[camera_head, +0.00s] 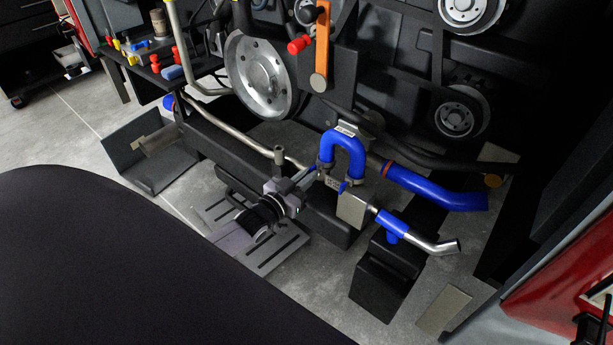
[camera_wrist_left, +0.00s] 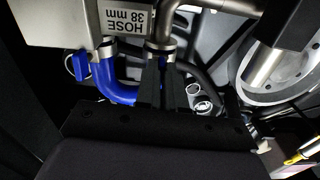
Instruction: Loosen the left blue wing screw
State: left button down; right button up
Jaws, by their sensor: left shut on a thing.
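A blue U-shaped hose (camera_head: 341,142) has a metal clamp at each lower end. A blue wing screw (camera_head: 342,187) shows by the right clamp; it also appears at the left of the left wrist view (camera_wrist_left: 76,66). My left gripper (camera_head: 312,174) reaches in from the left to the left hose end. In the left wrist view its dark fingers (camera_wrist_left: 164,84) are shut at the clamp on the metal pipe (camera_wrist_left: 161,30). My right gripper is not in view.
A metal box (camera_head: 351,210) sits just right of the clamps. A blue hose (camera_head: 437,188) and a metal pipe (camera_head: 432,244) lie further right. A large pulley wheel (camera_head: 261,77) stands above left. A slotted plate (camera_head: 270,247) lies below my gripper.

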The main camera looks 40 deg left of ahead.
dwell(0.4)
pick_arm(q)
jog(key=c, duration=1.2)
grip_release()
jog(key=shift+c, duration=0.2)
jog(key=s+p, duration=0.1)
jog(key=s, duration=0.6)
jog(key=shift+a, duration=0.25)
jog(key=shift+s, duration=0.1)
jog(key=s+d+g+h+p, duration=0.1)
jog(key=s+d+g+p, duration=0.5)
jog(key=s+d, duration=0.8)
jog(key=s+g, duration=0.1)
jog(key=s, duration=0.2)
jog(key=shift+s+d+r+m+g, duration=0.15)
jog(key=shift+s+d+m+g, duration=0.15)
jog(key=shift+s+d+m, duration=0.1)
